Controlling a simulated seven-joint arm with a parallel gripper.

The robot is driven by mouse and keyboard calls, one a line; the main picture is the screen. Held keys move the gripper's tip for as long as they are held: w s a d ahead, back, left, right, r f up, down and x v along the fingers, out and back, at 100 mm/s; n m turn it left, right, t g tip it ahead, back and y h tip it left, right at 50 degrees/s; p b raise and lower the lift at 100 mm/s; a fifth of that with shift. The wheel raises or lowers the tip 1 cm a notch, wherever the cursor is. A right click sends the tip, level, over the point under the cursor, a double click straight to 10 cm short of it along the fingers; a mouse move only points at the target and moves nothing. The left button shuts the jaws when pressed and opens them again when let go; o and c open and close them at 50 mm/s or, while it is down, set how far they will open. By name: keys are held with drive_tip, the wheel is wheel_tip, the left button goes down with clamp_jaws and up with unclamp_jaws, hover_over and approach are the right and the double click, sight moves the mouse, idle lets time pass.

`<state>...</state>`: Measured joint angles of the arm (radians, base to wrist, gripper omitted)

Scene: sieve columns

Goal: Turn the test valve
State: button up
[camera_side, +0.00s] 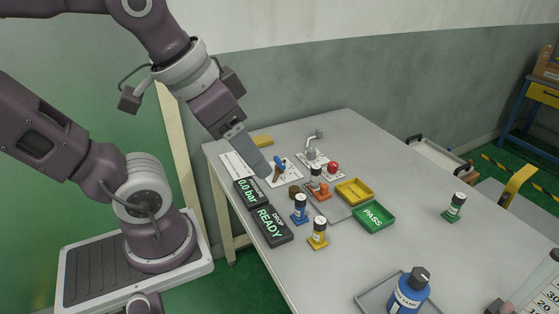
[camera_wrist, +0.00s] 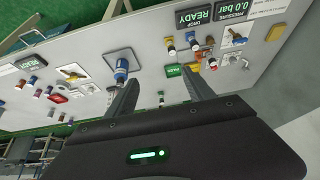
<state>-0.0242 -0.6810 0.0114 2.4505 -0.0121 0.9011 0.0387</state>
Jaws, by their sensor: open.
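A small valve with a blue handle and brown-brass body (camera_side: 280,167) sits on a white plate behind the pressure display in the side view. In the wrist view a brass fitting on a white plate (camera_wrist: 236,39), beside the pressure display, appears to be the same valve. My gripper (camera_side: 264,170) is above the table close to the valve in the side view; how far above I cannot tell. Its two fingers are apart with nothing between them in the wrist view (camera_wrist: 160,78). The pressure display (camera_side: 249,191) reads 0.0 bar.
A READY display (camera_side: 272,224) lies in front. Columns with blue (camera_side: 299,209), yellow (camera_side: 317,234), orange (camera_side: 317,181) and green (camera_side: 454,207) bases stand about. The table's right-middle is mostly clear.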

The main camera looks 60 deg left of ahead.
drive_tip(key=o, duration=0.3)
drive_tip(key=w+a+r+g, duration=0.1)
drive_tip(key=w+a, duration=0.3)
drive_tip(key=w, duration=0.6)
drive_tip(key=shift+a+r, duration=0.25)
drive_tip(key=g, duration=0.4)
hover_over(279, 161)
wheel_tip(279, 161, down, 27)
drive_tip(key=shift+a+f, duration=0.1)
wheel_tip(279, 161, down, 6)
drive_tip(key=shift+w+f, duration=0.1)
drive_tip(key=shift+f, duration=0.1)
drive_tip(key=shift+c, duration=0.2)
